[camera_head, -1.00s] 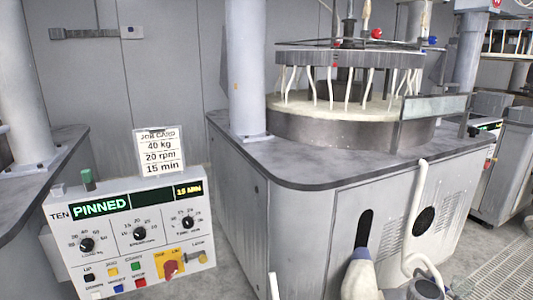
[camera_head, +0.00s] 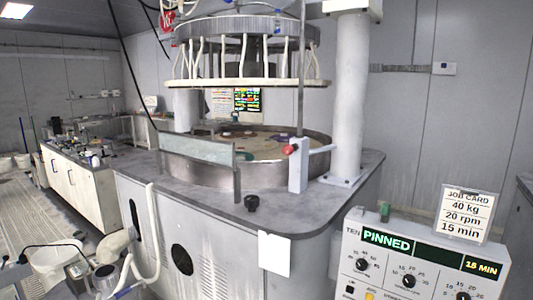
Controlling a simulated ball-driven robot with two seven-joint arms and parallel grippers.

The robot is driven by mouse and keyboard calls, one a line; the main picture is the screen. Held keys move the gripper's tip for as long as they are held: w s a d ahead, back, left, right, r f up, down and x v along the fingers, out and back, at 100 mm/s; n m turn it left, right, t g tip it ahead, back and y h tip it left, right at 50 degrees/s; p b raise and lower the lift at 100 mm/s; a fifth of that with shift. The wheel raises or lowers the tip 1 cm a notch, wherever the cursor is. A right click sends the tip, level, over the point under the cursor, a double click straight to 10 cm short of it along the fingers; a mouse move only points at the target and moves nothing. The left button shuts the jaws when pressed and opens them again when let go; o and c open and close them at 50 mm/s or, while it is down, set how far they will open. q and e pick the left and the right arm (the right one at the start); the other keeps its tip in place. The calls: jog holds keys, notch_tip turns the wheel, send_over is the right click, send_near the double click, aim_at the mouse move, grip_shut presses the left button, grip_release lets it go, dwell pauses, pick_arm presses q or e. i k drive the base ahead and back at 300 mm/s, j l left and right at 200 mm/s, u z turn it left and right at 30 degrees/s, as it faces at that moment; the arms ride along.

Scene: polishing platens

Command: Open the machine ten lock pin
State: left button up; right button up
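The control panel marked TEN (camera_head: 420,262) is at the lower right, and its green display (camera_head: 387,243) reads PINNED. The polishing machine to its left has its round upper head (camera_head: 245,50) raised above the platen (camera_head: 265,146), with a clear gap between. A red knob (camera_head: 289,149) sits on a pale upright bracket (camera_head: 298,170) at the platen's near right edge. It may be the lock pin; I cannot tell for certain.
A job card (camera_head: 464,214) stands on the panel. A white column (camera_head: 349,100) rises from the deck (camera_head: 235,205). A clear guard (camera_head: 197,149) stands along the platen's front left. Floor shows at far left.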

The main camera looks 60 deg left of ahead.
aim_at(288, 149)
jog(key=u, duration=1.6)
jog(key=i+j, duration=0.2)
jog(key=i, duration=0.15)
jog(key=i+j, duration=0.15)
jog(key=i, duration=0.2)
jog(key=i+j+u, duration=0.1)
jog(key=i, duration=0.25)
jog(key=j, duration=0.1)
